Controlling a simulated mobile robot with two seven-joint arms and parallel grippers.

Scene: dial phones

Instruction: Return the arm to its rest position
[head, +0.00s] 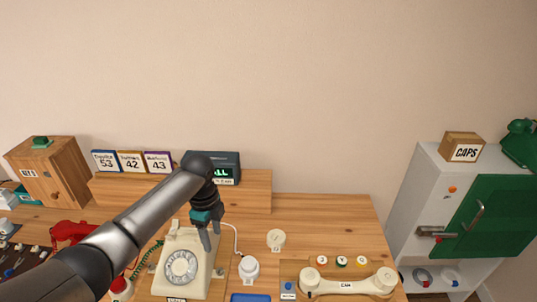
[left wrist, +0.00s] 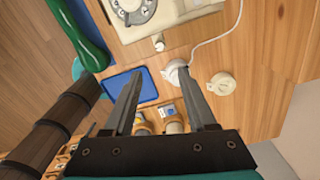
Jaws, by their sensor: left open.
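My left arm (head: 150,215) comes in from the lower left of the head view and reaches over the wooden desk. My left gripper (head: 209,240) points down above the cream dial phone (head: 182,267), close to its upper right part. Its two fingers are apart with nothing between them. In the left wrist view the open fingers (left wrist: 160,72) lie over the desk, with part of the phone (left wrist: 150,15) beyond them. A white capped jar (head: 249,268) stands right of the phone; it also shows by the right fingertip (left wrist: 175,72). My right gripper is not in view.
A red phone (head: 72,232) is at the left. Number cards (head: 131,161) and a dark display clock (head: 222,166) stand on the rear shelf. A cream handset (head: 346,283) lies at front right. A grey cabinet (head: 411,190) with a green door stands at the right. The wall above is bare.

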